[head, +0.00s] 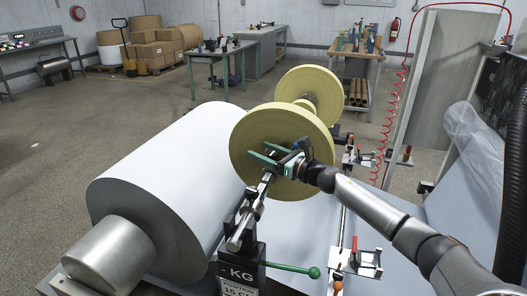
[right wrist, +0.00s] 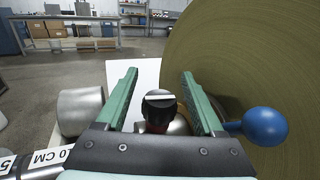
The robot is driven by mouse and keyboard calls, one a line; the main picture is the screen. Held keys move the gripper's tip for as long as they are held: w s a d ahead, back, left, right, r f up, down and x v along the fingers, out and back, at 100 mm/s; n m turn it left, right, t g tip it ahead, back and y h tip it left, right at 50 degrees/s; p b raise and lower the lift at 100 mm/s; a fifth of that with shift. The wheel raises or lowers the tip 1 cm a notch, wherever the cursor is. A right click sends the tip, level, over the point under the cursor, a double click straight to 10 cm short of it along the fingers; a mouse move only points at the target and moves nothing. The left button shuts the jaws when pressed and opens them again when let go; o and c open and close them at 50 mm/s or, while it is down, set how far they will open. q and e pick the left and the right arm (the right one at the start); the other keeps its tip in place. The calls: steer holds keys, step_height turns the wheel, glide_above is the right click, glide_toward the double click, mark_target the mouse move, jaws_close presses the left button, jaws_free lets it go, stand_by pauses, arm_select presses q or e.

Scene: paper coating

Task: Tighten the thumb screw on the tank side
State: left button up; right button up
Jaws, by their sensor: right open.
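A black knob with a white mark (right wrist: 159,101), which looks like the thumb screw, shows in the right wrist view on a reddish collar over a rounded metal part. It appears between the two green fingers of my right gripper (right wrist: 158,76), with a gap on each side; I cannot tell its depth relative to the fingertips. In the head view my right gripper (head: 259,151) is open in front of the yellow-green disc (head: 243,128), above a metal rod assembly (head: 248,212). The knob is not clear there. No tank can be made out with certainty. My left gripper is not in view.
A blue ball knob (right wrist: 265,126) sits just right of the right finger, close to the large disc (right wrist: 262,60). A big white paper roll (head: 165,185) lies left of the gripper. A green-handled lever (head: 295,269) and clamps (head: 357,262) stand nearer and right.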

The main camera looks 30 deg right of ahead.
jaws_close()
stand_by(0.6)
